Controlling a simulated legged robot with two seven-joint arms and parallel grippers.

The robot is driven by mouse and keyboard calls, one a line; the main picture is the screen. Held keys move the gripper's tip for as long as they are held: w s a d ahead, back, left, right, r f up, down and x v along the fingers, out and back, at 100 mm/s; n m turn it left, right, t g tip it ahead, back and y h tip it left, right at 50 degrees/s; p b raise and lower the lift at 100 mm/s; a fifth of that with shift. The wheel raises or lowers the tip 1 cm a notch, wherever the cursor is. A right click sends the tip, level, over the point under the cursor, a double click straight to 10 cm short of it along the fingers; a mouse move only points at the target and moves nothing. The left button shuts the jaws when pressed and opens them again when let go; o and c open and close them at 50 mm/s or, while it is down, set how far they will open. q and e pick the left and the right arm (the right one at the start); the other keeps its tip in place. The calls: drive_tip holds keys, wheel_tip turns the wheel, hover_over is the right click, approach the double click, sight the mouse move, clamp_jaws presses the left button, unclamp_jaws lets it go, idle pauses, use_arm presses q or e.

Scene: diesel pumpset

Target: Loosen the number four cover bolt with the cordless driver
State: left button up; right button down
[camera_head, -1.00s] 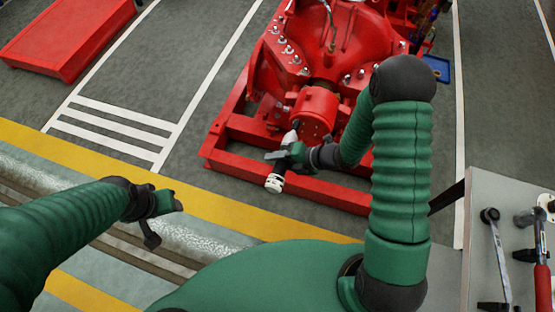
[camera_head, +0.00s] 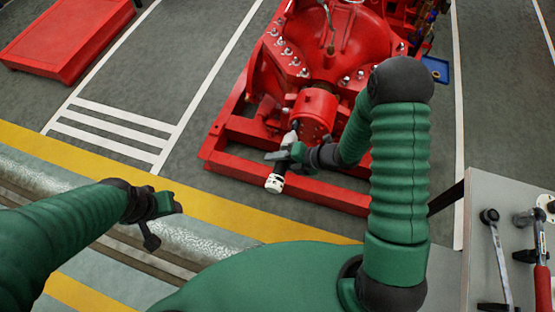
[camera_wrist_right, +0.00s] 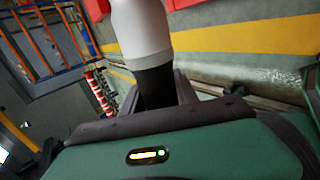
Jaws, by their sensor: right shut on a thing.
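My right gripper (camera_head: 284,156) is shut on the cordless driver, near the front of the red pumpset. The driver's white end (camera_head: 274,184) points down toward the camera and its grey nose (camera_head: 290,137) points toward the red cylindrical housing (camera_head: 315,107). In the right wrist view the driver's white and black body (camera_wrist_right: 141,30) rises from between the fingers. I cannot tell whether its tip touches a bolt. Several bolts (camera_head: 287,51) show on the red casing; I cannot tell which is number four. My left gripper (camera_head: 165,203) is empty at the left, its fingers apart.
The red base frame (camera_head: 235,161) surrounds the housing. A grey bench (camera_head: 485,187) at the right holds a ratchet (camera_head: 496,250) and a red-handled wrench (camera_head: 541,270). A red platform (camera_head: 70,38) lies at the upper left. The striped floor between is clear.

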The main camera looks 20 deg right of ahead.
sight(272, 175)
drive_tip(key=shift+w+d+r, duration=0.1)
drive_tip(key=shift+w+d, duration=0.1)
drive_tip(key=shift+w, duration=0.15)
idle(1.1)
drive_tip(key=shift+s+a, duration=0.15)
idle(1.4)
drive_tip(key=shift+s+a+b, duration=0.25)
drive_tip(key=shift+s+a, duration=0.25)
drive_tip(key=shift+s, duration=0.25)
drive_tip(key=shift+s+a+b, duration=0.3)
drive_tip(key=shift+s+a, duration=0.15)
drive_tip(key=shift+s, duration=0.25)
drive_tip(key=shift+s+a+b, duration=0.25)
drive_tip(key=shift+s+a, duration=0.25)
drive_tip(key=shift+s, duration=0.25)
